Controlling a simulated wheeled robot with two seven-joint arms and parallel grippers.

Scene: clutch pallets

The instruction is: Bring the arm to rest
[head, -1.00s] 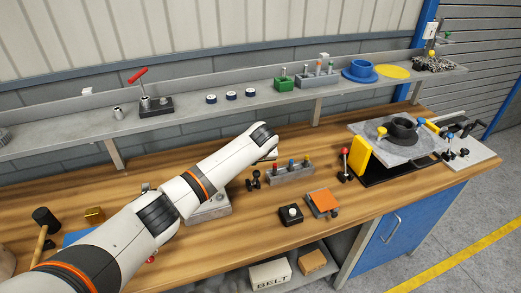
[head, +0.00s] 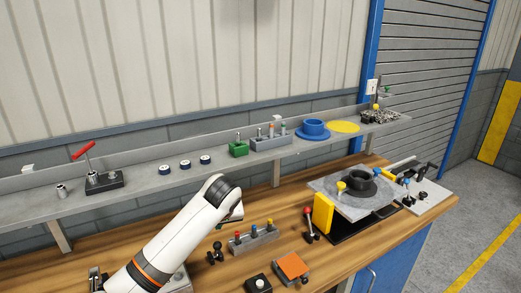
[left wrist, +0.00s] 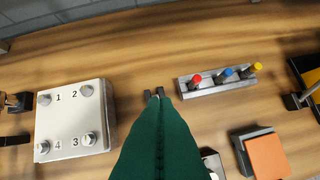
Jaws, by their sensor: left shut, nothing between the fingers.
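My left arm (head: 175,240) reaches in from the lower left in the head view. Its left gripper (head: 238,213) is at the arm's end, small and partly hidden by the wrist, above the workbench (head: 300,215). In the left wrist view a dark green body fills the bottom middle, and the left gripper (left wrist: 153,95) shows little at its tip. It is shut with nothing in it. My right gripper is in neither view.
A numbered metal plate (left wrist: 72,118) lies left of the gripper. An orange-topped block (head: 292,267) and black block (head: 258,284) lie near the front. A grey slab fixture (head: 350,203) stands right. A shelf (head: 225,165) runs behind.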

